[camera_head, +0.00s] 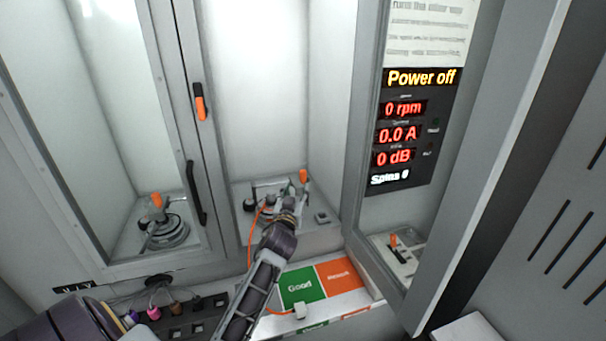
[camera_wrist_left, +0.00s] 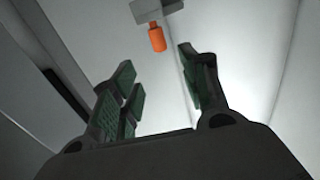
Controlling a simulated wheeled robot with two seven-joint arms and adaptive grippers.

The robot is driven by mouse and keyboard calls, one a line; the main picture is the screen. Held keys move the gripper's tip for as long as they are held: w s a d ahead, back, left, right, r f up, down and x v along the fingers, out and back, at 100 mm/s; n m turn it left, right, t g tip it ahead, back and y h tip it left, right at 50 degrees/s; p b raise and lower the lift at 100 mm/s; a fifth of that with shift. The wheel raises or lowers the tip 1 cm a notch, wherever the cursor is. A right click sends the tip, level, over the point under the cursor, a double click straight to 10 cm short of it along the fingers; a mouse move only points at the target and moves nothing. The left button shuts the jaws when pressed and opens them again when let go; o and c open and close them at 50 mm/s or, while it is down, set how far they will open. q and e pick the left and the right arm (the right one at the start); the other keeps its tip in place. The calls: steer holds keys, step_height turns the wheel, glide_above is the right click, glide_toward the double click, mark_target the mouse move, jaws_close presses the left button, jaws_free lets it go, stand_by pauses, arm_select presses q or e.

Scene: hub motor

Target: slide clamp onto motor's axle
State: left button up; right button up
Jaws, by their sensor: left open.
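My left gripper (camera_head: 289,204) is inside the middle bay of the test cabinet, low over the fixture there. In the left wrist view its green-padded fingers (camera_wrist_left: 160,95) are apart with nothing between them. An orange handle on a grey block (camera_wrist_left: 157,39) shows beyond the fingertips, apart from them. In the head view an orange-tipped handle (camera_head: 303,176) stands just right of my gripper, probably the clamp's. The motor (camera_head: 268,207) is mostly hidden by my gripper, and its axle cannot be made out. My right gripper is not in view.
A glass-fronted bay on the left holds a round motor-like unit (camera_head: 165,233) with an orange handle. An open door with displays (camera_head: 400,130) reading "Power off" stands right. Green "Good" (camera_head: 300,287) and orange (camera_head: 340,275) areas lie in front. An orange cable (camera_head: 250,245) runs beside my arm.

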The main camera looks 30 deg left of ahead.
mark_target(303, 174)
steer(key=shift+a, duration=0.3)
arm_select(q)
steer(key=shift+w, duration=0.15)
steer(key=shift+p+x, duration=0.5)
steer(key=shift+x, duration=5.7)
steer(key=shift+w+a+p, duration=0.3)
steer(key=shift+w, duration=0.15)
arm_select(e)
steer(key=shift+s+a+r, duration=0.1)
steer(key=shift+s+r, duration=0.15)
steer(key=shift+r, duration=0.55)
